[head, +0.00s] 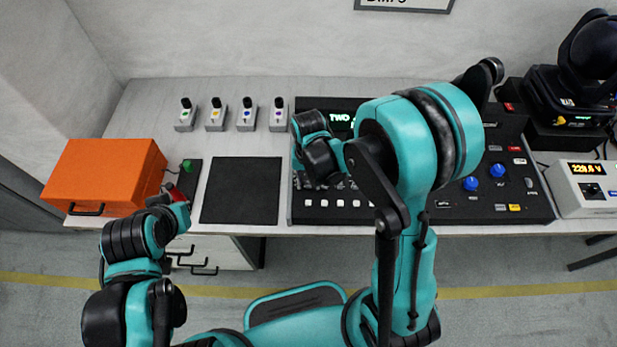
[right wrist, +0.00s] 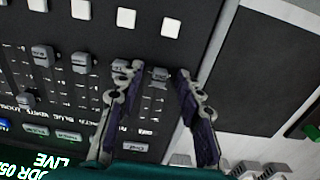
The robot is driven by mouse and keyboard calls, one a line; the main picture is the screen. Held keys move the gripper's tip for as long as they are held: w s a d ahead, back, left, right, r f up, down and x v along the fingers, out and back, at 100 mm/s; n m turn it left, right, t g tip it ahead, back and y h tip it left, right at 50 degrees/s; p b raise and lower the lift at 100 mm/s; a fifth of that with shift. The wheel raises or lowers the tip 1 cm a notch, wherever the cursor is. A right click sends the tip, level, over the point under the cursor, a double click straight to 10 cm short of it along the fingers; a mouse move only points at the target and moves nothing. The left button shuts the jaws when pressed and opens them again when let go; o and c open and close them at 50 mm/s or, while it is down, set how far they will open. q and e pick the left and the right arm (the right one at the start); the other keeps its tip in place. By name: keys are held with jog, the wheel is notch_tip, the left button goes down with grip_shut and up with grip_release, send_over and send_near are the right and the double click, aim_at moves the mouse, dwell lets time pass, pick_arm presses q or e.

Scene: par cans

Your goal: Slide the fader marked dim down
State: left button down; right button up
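The black lighting console (head: 520,205) lies on the bench under my right arm. In the right wrist view its grey fader caps stand in slots; one fader cap (right wrist: 160,73) lies between the two fingertips of my right gripper (right wrist: 159,70), with gaps to both sides. Another cap (right wrist: 120,68) is close beside the left finger. The fingers are apart. Print near the slots is too small to tell which fader is marked dim. In the head view my right wrist (head: 318,150) hides the gripper and these faders. My left gripper (head: 168,196) is near the orange case, fingers unclear.
A black mat (head: 240,190) lies left of the console. The orange case (head: 103,172) and a black box with a green button (head: 187,166) are farther left. Several small switch boxes (head: 247,116) stand behind. A voltage meter box (head: 590,188) and moving-head lamp (head: 592,55) are right.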

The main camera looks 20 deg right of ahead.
aim_at(309, 185)
notch_tip(309, 185, up, 12)
dwell(0.4)
jog(key=shift+s, duration=0.1)
dwell(0.4)
